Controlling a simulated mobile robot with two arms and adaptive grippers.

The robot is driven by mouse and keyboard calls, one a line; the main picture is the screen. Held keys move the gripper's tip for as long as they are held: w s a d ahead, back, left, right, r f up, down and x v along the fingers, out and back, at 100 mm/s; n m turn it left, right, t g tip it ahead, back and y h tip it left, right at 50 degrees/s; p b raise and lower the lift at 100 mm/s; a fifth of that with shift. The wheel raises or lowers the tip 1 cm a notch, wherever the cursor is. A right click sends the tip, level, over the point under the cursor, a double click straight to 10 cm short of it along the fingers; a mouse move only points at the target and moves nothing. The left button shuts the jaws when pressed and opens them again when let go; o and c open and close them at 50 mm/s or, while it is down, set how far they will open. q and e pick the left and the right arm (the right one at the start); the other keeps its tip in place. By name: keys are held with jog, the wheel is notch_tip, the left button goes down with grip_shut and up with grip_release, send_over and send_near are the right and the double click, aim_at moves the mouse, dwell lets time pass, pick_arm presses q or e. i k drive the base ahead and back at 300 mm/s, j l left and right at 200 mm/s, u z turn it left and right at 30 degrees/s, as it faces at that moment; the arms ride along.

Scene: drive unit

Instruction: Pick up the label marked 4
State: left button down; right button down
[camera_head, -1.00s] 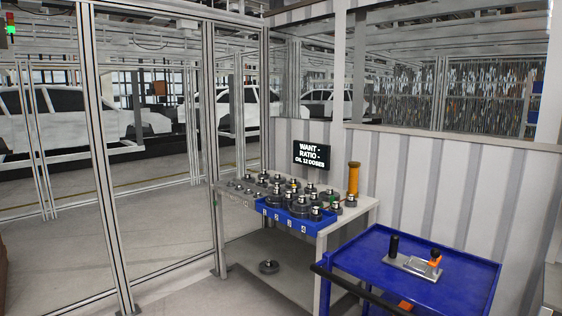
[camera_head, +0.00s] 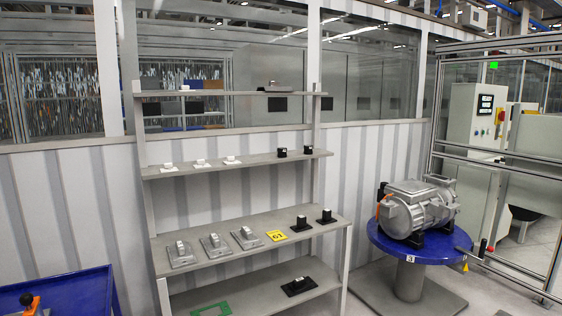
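No label that I can read as 4 shows now. A yellow label (camera_head: 277,236) with dark characters lies on the middle board of the grey shelf rack (camera_head: 330,222); its characters are too small to read surely. A small white label (camera_head: 410,259) that looks like a 3 is on the rim of a round blue table (camera_head: 442,250). Neither of my grippers is in view.
The rack holds several small plates and blocks with white-topped knobs, and a green frame (camera_head: 212,309) low down. A grey drive unit (camera_head: 418,207) stands on the round table. A blue cart (camera_head: 70,292) is at lower left. A control cabinet (camera_head: 478,130) stands behind fencing at right.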

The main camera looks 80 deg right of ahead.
aim_at(201, 164)
jog(key=i+l+z, duration=0.1)
jog(key=l+z, duration=0.3)
jog(key=i+l+z, duration=0.1)
jog(key=l+z, duration=0.35)
jog(key=i+l+z, duration=0.2)
jog(key=z, duration=0.2)
jog(key=i+l+z, duration=0.25)
jog(key=z, duration=0.15)
jog(key=l, duration=0.1)
